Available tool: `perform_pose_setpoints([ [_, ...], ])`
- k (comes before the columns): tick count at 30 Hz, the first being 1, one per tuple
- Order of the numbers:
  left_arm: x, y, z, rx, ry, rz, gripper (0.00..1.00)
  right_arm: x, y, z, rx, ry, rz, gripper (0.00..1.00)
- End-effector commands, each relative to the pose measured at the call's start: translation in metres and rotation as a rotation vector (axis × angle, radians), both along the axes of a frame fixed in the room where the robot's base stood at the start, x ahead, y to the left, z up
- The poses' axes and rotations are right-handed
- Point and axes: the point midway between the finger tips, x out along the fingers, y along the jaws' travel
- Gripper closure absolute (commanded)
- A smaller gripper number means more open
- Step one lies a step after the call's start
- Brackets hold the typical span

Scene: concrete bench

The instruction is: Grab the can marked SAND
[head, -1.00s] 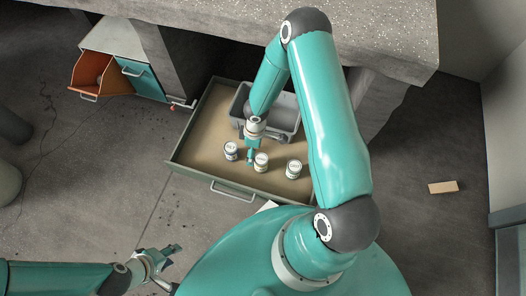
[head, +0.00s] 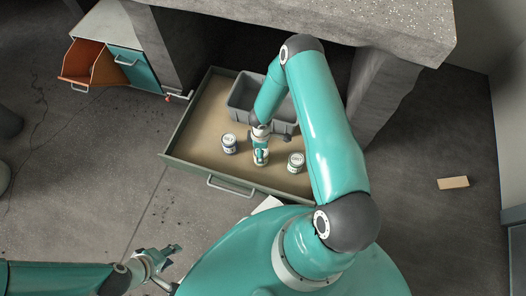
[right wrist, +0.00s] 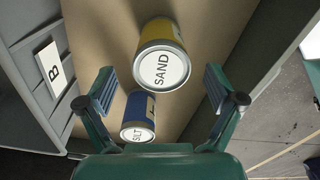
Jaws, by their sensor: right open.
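The SAND can (right wrist: 161,60), yellow with a white lid, stands in the right wrist view on the drawer floor. My right gripper (right wrist: 160,88) is open, its two fingers on either side of the space just in front of this can, not closed on it. A blue SILT can (right wrist: 138,120) stands near the left finger. In the head view my right gripper (head: 261,150) is over the middle can and mostly hides it; lid lettering is too small there. My left gripper (head: 165,256) is open and empty at lower left, away from the drawer.
The open drawer (head: 184,146) also holds a can at the left (head: 229,143), a can at the right (head: 296,162) and a grey bin (head: 241,100) at the back. The bin bears a B label in the wrist view. The stone bench (head: 390,25) overhangs behind.

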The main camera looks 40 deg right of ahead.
Motion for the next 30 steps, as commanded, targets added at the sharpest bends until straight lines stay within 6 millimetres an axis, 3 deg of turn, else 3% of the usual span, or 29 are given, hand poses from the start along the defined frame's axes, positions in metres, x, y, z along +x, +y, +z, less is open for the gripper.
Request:
perform_pose_setpoints([
  [5, 0.0, 0.0, -0.006, 0.0, 0.0, 0.0, 0.6, 0.0, 0.001, -0.012, 0.0, 0.0, -0.002, 0.07],
  [13, 0.0, 0.0, -0.023, 0.0, 0.0, 0.0, 0.6, 0.0, 0.003, -0.049, 0.001, 0.0, -0.002, 0.07],
  [22, 0.0, 0.0, -0.023, 0.0, 0.0, 0.0, 0.6, 0.0, 0.003, -0.053, 0.001, -0.001, -0.002, 0.07],
  [30, 0.0, 0.0, -0.023, 0.0, 0.0, 0.0, 0.6, 0.0, 0.002, -0.053, 0.001, -0.001, -0.002, 0.53],
])
